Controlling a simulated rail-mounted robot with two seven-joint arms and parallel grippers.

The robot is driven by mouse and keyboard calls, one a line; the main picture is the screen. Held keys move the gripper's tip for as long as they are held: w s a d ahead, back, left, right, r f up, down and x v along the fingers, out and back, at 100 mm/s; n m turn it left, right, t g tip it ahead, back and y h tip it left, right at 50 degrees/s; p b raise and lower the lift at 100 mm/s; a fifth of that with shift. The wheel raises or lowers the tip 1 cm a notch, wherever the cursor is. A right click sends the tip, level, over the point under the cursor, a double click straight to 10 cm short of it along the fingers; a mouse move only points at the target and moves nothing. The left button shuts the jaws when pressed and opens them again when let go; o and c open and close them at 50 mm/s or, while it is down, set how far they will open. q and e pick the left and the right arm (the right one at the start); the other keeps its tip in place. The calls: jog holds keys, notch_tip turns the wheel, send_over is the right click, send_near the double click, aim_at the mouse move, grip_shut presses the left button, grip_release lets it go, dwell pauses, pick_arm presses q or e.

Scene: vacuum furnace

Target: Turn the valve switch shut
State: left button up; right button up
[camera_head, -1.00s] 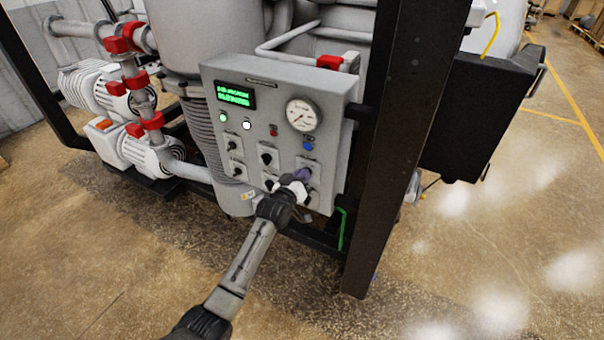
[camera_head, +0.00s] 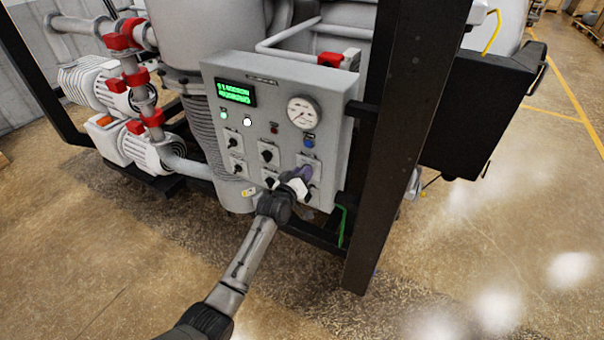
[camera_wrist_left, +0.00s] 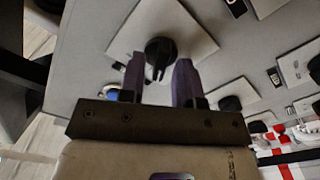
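The grey control panel (camera_head: 225,155) carries several black rotary switches on pale square plates. My left gripper (camera_head: 304,173) is at the switch at the right of the upper row, below the blue button, and mostly hides it in the head view. In the left wrist view that black switch (camera_wrist_left: 160,52) sits on its square plate (camera_wrist_left: 196,38) between my two purple fingertips, with a gap showing on each side. The left gripper (camera_wrist_left: 158,72) is open. Whether this switch is the valve switch cannot be read. My right gripper is not in view.
The panel also bears a green display (camera_head: 235,92), a round gauge (camera_head: 303,113) and a blue button (camera_head: 309,142). A black frame post (camera_head: 390,150) stands close to the right of the panel. Pumps with red clamps (camera_head: 135,78) stand at the left. The front floor is clear.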

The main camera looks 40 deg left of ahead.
pick_arm(q)
jog(key=shift+o, duration=0.4)
jog(key=s+d, duration=0.2)
jog(key=s, duration=1.1)
jog(key=shift+s+d, duration=0.3)
